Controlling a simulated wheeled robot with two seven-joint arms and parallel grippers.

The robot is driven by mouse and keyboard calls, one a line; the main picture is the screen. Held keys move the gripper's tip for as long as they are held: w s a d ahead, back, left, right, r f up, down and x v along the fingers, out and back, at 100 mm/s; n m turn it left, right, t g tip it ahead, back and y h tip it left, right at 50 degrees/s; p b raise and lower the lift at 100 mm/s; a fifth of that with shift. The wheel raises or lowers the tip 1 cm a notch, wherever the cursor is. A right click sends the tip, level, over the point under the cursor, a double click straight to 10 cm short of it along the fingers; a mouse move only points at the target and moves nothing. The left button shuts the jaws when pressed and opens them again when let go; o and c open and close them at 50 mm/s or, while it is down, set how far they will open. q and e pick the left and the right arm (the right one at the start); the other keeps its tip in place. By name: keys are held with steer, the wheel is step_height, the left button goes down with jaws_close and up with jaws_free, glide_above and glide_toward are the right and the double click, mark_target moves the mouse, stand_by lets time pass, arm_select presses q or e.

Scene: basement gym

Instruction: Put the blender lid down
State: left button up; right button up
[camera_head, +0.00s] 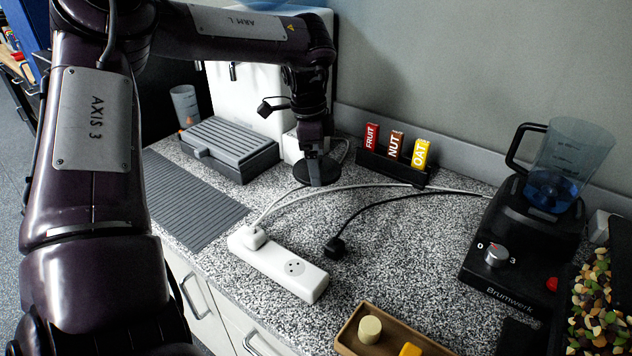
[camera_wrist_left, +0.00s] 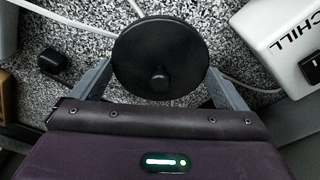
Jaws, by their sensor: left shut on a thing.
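The blender lid (camera_head: 316,174) is a round black disc with a small knob on top. In the left wrist view the lid (camera_wrist_left: 160,38) lies between the two grey fingers of my left gripper (camera_wrist_left: 158,82). My left gripper (camera_head: 315,152) points down at the back of the counter and is shut on the lid. I cannot tell whether the lid touches the counter. The blender jug (camera_head: 560,165) stands at the right with its top open and blue liquid inside, on its black base (camera_head: 510,245). My right gripper is not in view.
A white power strip (camera_head: 280,265), a black plug (camera_head: 335,247) and cables lie on the speckled counter (camera_head: 400,270). A bar rack (camera_head: 392,166) stands behind, a wooden tray (camera_head: 345,342) in front. A grey-topped drip tray (camera_head: 230,145) and white machine (camera_head: 225,90) stand left.

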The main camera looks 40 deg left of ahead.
mark_target(317, 194)
arm_select(q)
step_height(317, 194, down, 6)
steer(key=shift+r, duration=0.1)
steer(key=shift+f, duration=0.25)
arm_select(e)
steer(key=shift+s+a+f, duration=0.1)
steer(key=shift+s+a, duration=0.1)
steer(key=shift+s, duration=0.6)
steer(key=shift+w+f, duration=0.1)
